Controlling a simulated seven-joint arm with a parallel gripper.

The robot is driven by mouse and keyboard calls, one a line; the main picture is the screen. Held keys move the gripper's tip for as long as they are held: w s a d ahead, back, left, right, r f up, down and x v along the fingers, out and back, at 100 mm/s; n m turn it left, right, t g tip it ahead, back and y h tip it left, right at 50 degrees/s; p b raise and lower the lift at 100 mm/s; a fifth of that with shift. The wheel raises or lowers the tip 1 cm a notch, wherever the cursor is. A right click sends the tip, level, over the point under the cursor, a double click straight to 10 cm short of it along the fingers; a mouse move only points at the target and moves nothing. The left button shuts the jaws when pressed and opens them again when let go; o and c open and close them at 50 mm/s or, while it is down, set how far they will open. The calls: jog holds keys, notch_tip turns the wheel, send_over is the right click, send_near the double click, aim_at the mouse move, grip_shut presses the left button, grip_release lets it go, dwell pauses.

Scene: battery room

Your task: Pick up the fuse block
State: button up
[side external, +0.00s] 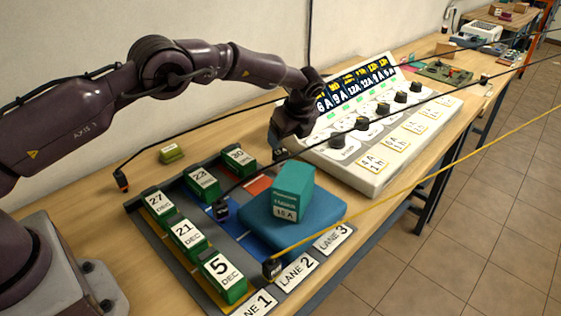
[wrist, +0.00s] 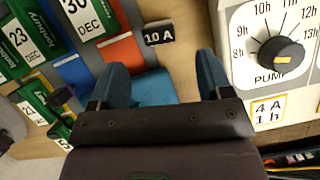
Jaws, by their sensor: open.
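A teal block (side external: 293,188) with a white label reading 15 A sits on a blue pad (side external: 268,223) on the lane board. A small dark block (wrist: 158,33) labelled 10 A shows in the wrist view, just beyond and between my fingertips. I cannot tell for certain from the labels which of these is the fuse block. My gripper (side external: 292,128) is above the bench, behind the teal block and beside the charger panel. In the wrist view my gripper (wrist: 160,68) has its fingers wide apart with nothing held. The teal block is not visible there.
Green dated batteries (side external: 188,235) stand in the lanes at left. The charger panel (side external: 385,150) with knobs rises close at right; it also shows in the wrist view (wrist: 243,92). A black cable (side external: 395,107) and a yellow cable (side external: 420,192) cross the area. A small green block (side external: 171,153) lies by the wall.

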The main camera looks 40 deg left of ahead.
aim_at(281, 152)
jog(key=x, duration=1)
jog(key=shift+s+d, duration=0.15)
jog(key=shift+d, duration=0.1)
jog(key=c, duration=1)
jog(key=shift+c, duration=0.2)
